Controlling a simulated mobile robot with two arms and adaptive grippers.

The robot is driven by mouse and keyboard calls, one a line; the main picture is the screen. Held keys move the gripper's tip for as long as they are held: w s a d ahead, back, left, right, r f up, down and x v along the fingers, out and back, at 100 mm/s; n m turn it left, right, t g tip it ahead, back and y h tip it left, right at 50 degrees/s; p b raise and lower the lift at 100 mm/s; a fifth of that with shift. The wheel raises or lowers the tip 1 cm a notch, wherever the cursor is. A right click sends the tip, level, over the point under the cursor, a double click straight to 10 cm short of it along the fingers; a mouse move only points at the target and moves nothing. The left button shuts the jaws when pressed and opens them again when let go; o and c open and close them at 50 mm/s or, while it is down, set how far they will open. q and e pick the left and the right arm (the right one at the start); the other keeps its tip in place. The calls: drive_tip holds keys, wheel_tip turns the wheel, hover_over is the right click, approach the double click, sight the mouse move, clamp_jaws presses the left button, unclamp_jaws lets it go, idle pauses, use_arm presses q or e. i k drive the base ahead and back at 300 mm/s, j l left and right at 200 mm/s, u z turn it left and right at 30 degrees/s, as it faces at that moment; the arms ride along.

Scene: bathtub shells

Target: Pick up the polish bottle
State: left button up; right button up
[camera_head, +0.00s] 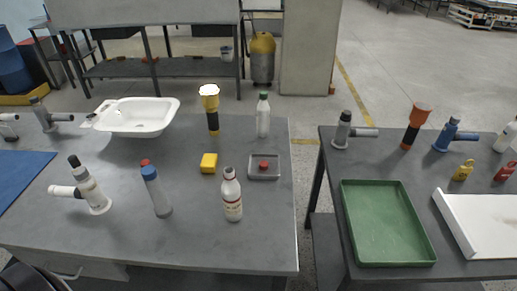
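Several bottles stand upright on the left grey table (120,233), and no label is legible enough to say for sure which is the polish bottle. A white bottle with a dark red cap and a printed label (232,199) stands near the front right. A white bottle with a green cap (263,118) stands at the back right. Neither of my grippers is in view.
A gap separates the right table, which holds a green tray (385,225) and a white tray (480,235).

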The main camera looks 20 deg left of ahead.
sight(230, 188)
drive_tip(key=u, duration=1)
drive_tip(key=j+z, duration=0.3)
drive_tip(key=z, duration=0.15)
drive_tip(key=j+z, duration=0.4)
